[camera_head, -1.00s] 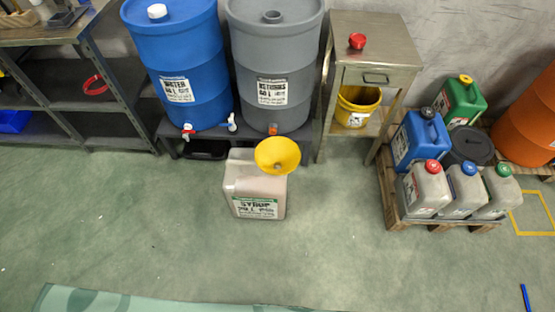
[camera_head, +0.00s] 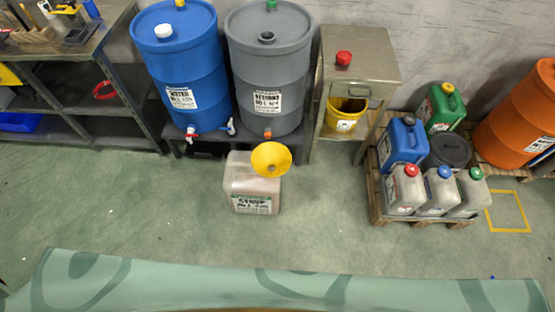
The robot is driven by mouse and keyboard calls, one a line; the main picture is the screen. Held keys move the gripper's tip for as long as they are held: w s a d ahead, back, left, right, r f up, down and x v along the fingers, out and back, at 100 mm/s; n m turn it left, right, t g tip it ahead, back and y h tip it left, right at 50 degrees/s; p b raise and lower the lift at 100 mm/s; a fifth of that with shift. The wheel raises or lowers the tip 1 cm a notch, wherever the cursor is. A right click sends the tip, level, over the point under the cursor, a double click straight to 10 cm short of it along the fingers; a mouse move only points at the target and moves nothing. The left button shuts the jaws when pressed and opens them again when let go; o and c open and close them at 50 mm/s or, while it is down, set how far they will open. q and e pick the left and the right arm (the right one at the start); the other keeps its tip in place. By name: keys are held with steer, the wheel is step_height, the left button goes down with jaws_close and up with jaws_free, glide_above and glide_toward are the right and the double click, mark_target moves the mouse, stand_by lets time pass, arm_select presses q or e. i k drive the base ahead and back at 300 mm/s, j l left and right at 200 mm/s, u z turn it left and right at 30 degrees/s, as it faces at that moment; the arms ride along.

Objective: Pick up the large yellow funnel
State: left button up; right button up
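The large yellow funnel (camera_head: 271,160) sits on top of a pale pinkish canister (camera_head: 252,185) with a green-edged label, standing on the floor in front of the drum stand. The funnel's wide mouth faces up, over the right part of the canister top. Its spout is hidden. Neither of my grippers shows in the head view.
Behind stand a blue drum (camera_head: 172,65) and a grey drum (camera_head: 268,70) with taps. A metal side table (camera_head: 362,65) and a pallet (camera_head: 425,220) of canisters are to the right, shelving (camera_head: 75,95) to the left. A green patterned surface (camera_head: 290,285) spans the bottom. Floor around the canister is clear.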

mark_target(267, 155)
steer(key=i+l+u, duration=0.15)
steer(key=l, duration=0.25)
steer(key=i+l+u, duration=0.2)
steer(key=l, duration=0.2)
steer(key=l+u, duration=0.15)
steer(key=l, duration=0.25)
steer(key=i+l+u, duration=0.2)
steer(key=l, duration=0.25)
steer(key=k+u, duration=0.1)
steer(key=u, duration=0.4)
